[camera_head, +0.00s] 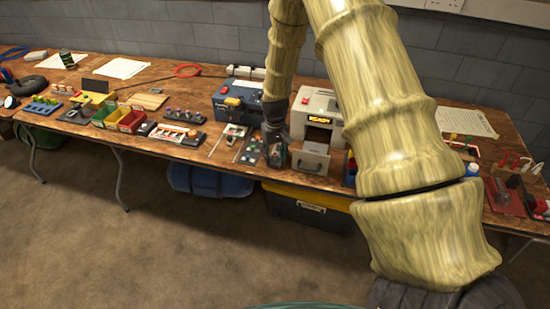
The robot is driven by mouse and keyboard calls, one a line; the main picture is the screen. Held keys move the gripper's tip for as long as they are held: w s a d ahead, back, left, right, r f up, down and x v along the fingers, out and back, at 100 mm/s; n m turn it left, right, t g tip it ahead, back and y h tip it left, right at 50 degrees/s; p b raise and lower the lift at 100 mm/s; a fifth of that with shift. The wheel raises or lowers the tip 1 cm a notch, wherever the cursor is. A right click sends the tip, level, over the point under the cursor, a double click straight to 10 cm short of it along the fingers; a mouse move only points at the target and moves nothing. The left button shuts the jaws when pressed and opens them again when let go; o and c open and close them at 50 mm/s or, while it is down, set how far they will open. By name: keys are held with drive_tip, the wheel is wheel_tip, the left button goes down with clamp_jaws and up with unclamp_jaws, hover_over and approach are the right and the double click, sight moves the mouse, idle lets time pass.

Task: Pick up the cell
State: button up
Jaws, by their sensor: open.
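My gripper (275,146) points down over the table, just left of the front of the beige machine. It is small in this view and partly merges with dark things around it. A dark block (279,156) with a greenish face is right at the fingertips; it may be the cell, but I cannot tell. I cannot see whether the fingers touch it. The beige machine (316,108) has a lit display reading "READY" and a grey drawer-like front (311,160) low down.
A blue machine (237,103) stands left of the gripper. A dark panel with small coloured parts (251,150) lies beside it. Red and green bins (130,121) and other small items crowd the table's left. My arm hides much of the right side. A black and yellow crate (306,206) sits below.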

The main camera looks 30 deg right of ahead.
drive_tip(key=shift+c, duration=0.2)
clamp_jaws()
drive_tip(key=shift+r, duration=0.1)
